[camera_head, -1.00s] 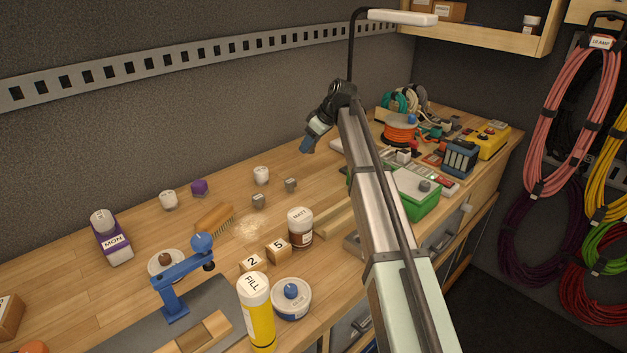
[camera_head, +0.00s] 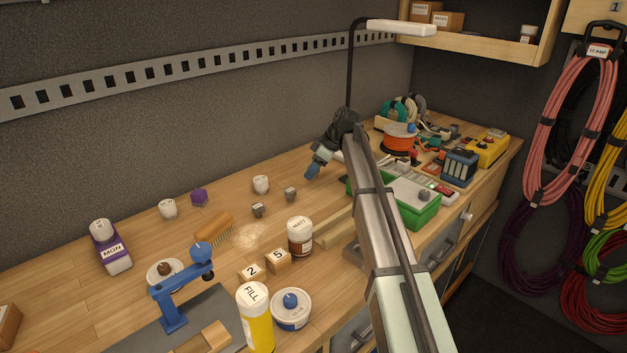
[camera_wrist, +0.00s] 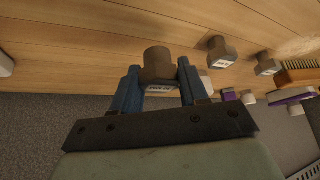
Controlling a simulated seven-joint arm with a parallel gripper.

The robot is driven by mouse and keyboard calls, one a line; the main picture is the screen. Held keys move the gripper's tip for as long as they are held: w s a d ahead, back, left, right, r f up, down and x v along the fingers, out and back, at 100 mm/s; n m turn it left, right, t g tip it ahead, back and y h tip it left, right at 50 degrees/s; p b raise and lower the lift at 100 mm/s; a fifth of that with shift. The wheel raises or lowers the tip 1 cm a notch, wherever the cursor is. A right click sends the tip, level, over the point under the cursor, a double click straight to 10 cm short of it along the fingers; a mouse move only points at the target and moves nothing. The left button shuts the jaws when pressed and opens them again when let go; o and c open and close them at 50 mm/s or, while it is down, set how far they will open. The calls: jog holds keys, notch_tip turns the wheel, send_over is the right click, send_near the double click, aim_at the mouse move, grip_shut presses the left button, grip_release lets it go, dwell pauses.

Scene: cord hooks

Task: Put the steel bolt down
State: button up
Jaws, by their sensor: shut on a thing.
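My gripper (camera_head: 312,173) is low over the back of the wooden bench (camera_head: 130,285), to the right of two small grey bolt-like pieces. In the wrist view, its blue fingers (camera_wrist: 157,88) are shut on the steel bolt (camera_wrist: 158,63), a grey-brown piece with a rounded end and a small label near the fingers. The bolt is hidden in the head view. I cannot tell whether it touches the bench. The two similar grey pieces stand on the bench, one nearer (camera_head: 258,210) and one farther right (camera_head: 290,194); both show right of the fingers in the wrist view.
A white-capped jar (camera_head: 261,184) and a brush (camera_head: 214,229) stand left of my gripper. A green bin (camera_head: 418,215) and an orange cord reel (camera_head: 400,140) lie to the right. Bare wood shows between the grey pieces and my gripper.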

aim_at(314, 178)
jog(key=shift+f, duration=2)
jog(key=shift+f, duration=0.1)
jog(key=o, duration=1.1)
jog(key=v, duration=1.2)
